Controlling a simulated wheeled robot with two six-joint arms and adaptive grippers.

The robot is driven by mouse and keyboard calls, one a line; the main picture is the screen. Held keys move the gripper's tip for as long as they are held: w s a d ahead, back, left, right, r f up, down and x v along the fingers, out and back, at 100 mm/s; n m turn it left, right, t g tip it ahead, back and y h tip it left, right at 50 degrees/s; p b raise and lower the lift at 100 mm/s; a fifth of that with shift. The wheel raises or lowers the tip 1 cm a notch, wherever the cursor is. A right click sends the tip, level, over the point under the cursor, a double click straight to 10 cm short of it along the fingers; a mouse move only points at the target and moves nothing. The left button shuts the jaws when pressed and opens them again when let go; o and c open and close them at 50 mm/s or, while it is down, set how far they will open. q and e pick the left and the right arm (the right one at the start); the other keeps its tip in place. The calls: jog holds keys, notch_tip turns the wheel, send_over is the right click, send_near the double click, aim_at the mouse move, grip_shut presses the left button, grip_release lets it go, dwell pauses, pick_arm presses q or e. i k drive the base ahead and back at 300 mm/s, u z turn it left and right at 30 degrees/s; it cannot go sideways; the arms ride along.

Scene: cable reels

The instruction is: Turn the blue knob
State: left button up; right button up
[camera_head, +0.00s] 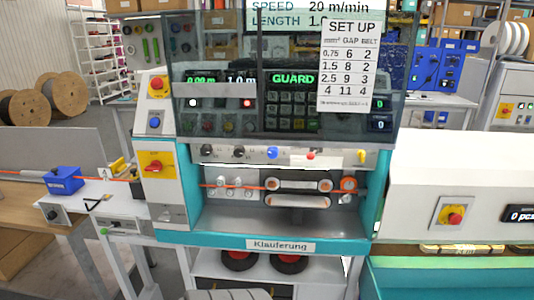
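The blue knob (272,153) sits in a row of controls on the grey strip below the machine's tinted guard, near its middle. Black knobs (238,153) are to its left, and a red button (310,155) and a yellow control (361,156) are to its right. Nothing covers the blue knob. Its exact pointing direction is too small to tell. Neither of my grippers shows in the head view.
The teal and white machine has an orange cable (240,186) running through rollers below the knob strip. The tinted guard (280,100) overhangs above. A red rotary switch (154,166) and a blue button (155,123) are on its left column. A white cabinet (435,170) stands right.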

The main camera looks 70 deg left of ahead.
aim_at(273, 152)
jog(key=u, duration=0.85)
jog(key=i, duration=0.85)
jog(key=u, duration=0.8)
